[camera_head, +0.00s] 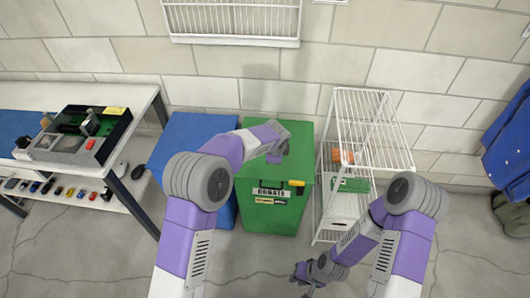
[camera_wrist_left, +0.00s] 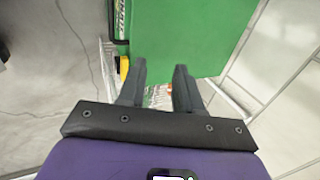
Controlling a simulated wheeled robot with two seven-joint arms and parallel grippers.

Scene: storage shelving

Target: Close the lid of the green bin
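The green bin (camera_head: 272,212) stands between a blue bin and a white wire rack, with a "DONATE" label and a yellow piece at its front edge. Its green top (camera_head: 300,150) looks flat and covers the bin, so the lid appears down. My left gripper (camera_head: 277,157) is above this top in the head view; whether it touches cannot be told. In the left wrist view my left gripper (camera_wrist_left: 160,85) is open, its fingers apart, and the green bin (camera_wrist_left: 185,35) shows beyond them. My right gripper (camera_head: 304,281) hangs low in front; its fingers are too small to read.
The blue bin (camera_head: 187,132) is left of the green bin. The white wire rack (camera_head: 380,128) stands close on the right. A table (camera_head: 143,97) with a device is at the far left. A wire shelf (camera_head: 235,40) is on the wall. The front floor is clear.

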